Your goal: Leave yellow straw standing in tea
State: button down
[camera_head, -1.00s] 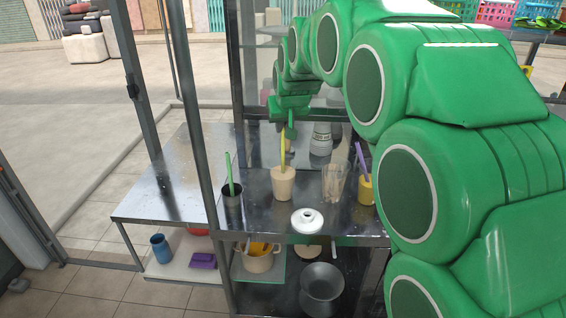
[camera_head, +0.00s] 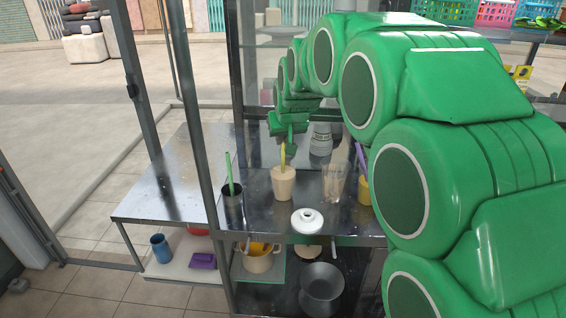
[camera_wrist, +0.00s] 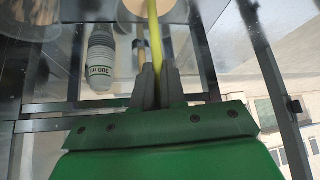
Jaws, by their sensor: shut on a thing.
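The yellow straw (camera_head: 283,156) stands nearly upright at the beige tea cup (camera_head: 283,185) on the metal counter. Its lower end is hidden at the cup's rim, so its depth in the tea cannot be told. My gripper (camera_head: 289,151) is just above and behind the cup. In the wrist view my gripper (camera_wrist: 160,78) is shut on the yellow straw (camera_wrist: 154,28), which runs between the two grey fingers towards the beige cup (camera_wrist: 136,8). The tea itself is not visible.
A dark cup with a green straw (camera_head: 229,175) stands left of the beige cup. A clear glass with sticks (camera_head: 334,182) and a yellow cup with a purple straw (camera_head: 361,157) stand right. A white lid (camera_head: 307,221) lies in front. Stacked cups (camera_head: 321,139) stand behind.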

jog(key=shift+f, duration=0.85)
jog(key=c, duration=1.1)
grip_release()
jog(key=shift+r, duration=3.45)
